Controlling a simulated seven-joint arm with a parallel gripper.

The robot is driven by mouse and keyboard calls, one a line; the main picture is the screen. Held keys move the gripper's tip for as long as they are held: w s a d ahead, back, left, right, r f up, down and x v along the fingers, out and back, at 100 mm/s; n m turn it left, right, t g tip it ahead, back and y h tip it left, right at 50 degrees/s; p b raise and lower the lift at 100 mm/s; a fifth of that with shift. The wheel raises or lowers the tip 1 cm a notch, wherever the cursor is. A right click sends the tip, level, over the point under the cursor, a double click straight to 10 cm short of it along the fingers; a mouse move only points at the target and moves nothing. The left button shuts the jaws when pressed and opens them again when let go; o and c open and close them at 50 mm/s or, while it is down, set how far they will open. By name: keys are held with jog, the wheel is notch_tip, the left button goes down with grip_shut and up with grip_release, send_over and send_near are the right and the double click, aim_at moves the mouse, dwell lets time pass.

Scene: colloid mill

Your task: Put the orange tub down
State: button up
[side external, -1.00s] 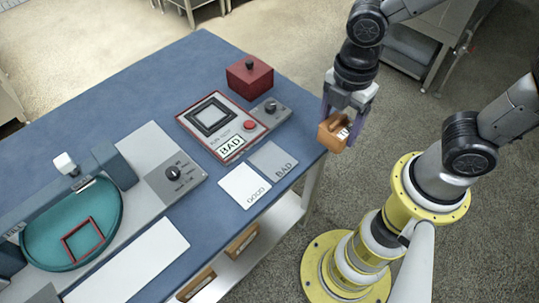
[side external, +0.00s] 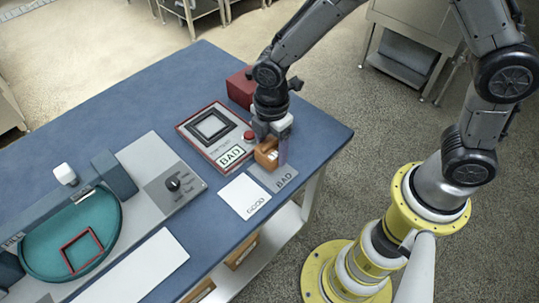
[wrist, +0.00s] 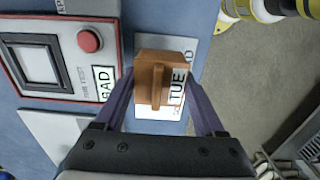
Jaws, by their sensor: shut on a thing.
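The orange tub (side external: 265,157) is a small box with a raised bar on top and a white label reading "TUE" (wrist: 177,88). My gripper (side external: 271,148) is shut on it, with a purple finger on either side; the tub (wrist: 150,75) also sits between the fingers in the wrist view. The tub is over the upper part of the grey BAD card (side external: 280,181), low near the table. I cannot tell whether it touches the card. The white GOOD card (side external: 243,196) lies to the left and is empty.
The tester (side external: 212,126) with a red button (side external: 249,136) shows "BAD" and stands close behind the tub. A red box (side external: 239,88) is behind my wrist. The mill's teal tray (side external: 50,236) is at left. The table's front edge is near the cards.

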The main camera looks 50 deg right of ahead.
aim_at(269, 157)
jog(key=shift+w+a+f, duration=0.1)
jog(key=shift+w+f, duration=0.15)
jog(key=shift+f, duration=1.55)
jog(key=shift+f, duration=0.1)
jog(key=o, duration=1.4)
jog(key=shift+c, duration=0.2)
notch_tip(269, 157, up, 12)
jog(key=shift+r, duration=0.25)
